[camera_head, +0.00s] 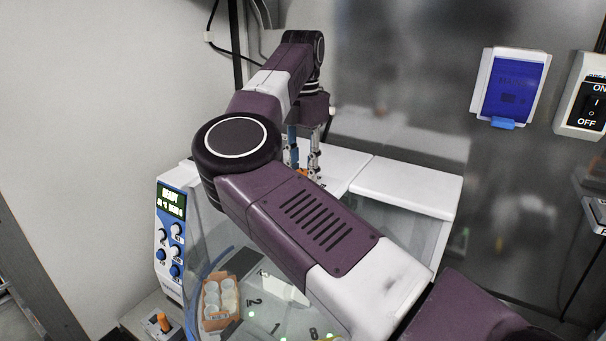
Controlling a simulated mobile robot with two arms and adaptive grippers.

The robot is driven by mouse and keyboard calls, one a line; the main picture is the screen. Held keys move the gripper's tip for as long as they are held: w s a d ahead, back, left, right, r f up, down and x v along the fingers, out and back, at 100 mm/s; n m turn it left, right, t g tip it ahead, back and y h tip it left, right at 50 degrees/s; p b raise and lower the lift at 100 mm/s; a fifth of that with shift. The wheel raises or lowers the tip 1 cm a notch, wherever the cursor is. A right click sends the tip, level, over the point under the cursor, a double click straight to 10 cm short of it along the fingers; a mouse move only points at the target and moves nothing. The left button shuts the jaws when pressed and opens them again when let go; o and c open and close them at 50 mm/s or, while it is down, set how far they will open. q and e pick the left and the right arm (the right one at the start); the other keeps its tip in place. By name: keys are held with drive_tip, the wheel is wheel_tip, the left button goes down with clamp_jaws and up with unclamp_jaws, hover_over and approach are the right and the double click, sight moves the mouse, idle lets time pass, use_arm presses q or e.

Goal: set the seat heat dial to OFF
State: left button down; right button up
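No dial label reading seat heat is legible in the head view. A white and blue instrument panel (171,240) at the left has a lit green display (171,202) and several small white and blue knobs (176,251). A grey box (150,326) at the bottom left carries an orange knob (163,322); its setting is too small to read. My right arm reaches in from the lower right and bends back over the bench. Narrow blue and metallic parts (304,152) show under its wrist, partly hidden by the elbow; whether the gripper is open is unclear. My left gripper is not in view.
On the metal wall are a blue-covered box (511,88) and an ON/OFF rocker switch (591,107). The left wall is bare.

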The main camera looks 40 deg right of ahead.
drive_tip(key=n+b, duration=0.1)
drive_tip(key=n, duration=0.4)
drive_tip(key=shift+w+r, duration=0.1)
drive_tip(key=shift+r, duration=0.05)
drive_tip(key=shift+d+n, duration=0.1)
drive_tip(key=shift+n, duration=0.2)
idle(0.3)
drive_tip(key=o, duration=1.1)
drive_tip(key=shift+o, duration=0.2)
wheel_tip(320, 180, up, 12)
